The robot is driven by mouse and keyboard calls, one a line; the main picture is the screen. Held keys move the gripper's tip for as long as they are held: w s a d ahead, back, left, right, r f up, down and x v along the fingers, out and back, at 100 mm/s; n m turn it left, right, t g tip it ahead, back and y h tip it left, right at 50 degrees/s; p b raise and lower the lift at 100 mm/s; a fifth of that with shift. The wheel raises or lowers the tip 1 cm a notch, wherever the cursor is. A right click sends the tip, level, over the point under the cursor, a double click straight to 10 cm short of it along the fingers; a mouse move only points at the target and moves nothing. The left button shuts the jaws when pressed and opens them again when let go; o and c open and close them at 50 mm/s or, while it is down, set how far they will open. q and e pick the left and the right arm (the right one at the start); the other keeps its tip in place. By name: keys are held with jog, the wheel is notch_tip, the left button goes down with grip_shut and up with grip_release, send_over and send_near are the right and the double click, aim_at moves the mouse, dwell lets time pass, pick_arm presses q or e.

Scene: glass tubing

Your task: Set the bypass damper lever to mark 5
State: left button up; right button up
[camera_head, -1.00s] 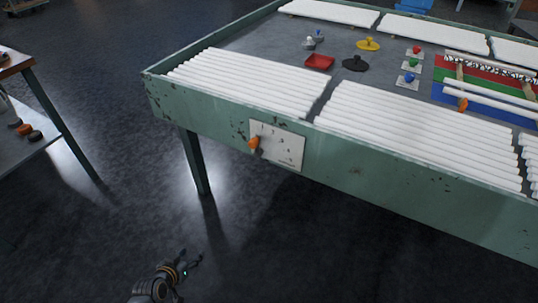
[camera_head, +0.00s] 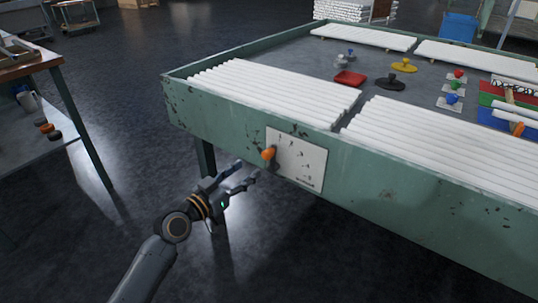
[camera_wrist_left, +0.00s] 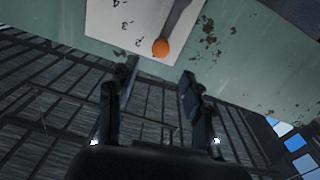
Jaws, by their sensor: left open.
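The damper lever has an orange knob (camera_head: 268,153) at the left edge of a white scale plate (camera_head: 302,166) on the green table's front side. In the left wrist view, the knob (camera_wrist_left: 160,47) sits at the end of a grey arm (camera_wrist_left: 182,16). The plate (camera_wrist_left: 112,22) shows small numerals, among them 2, 3 and 4; a mark 5 is not readable. My left gripper (camera_head: 246,174) is open and empty, just below and left of the knob. In the wrist view the knob is ahead of the gap between the fingers (camera_wrist_left: 158,72), apart from them.
A side bench (camera_head: 78,120) stands at the left. The floor in front of the table is clear.

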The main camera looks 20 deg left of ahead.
aim_at(264, 156)
pick_arm(q)
jog(key=x, duration=1)
jog(key=shift+w, duration=0.1)
grip_shut()
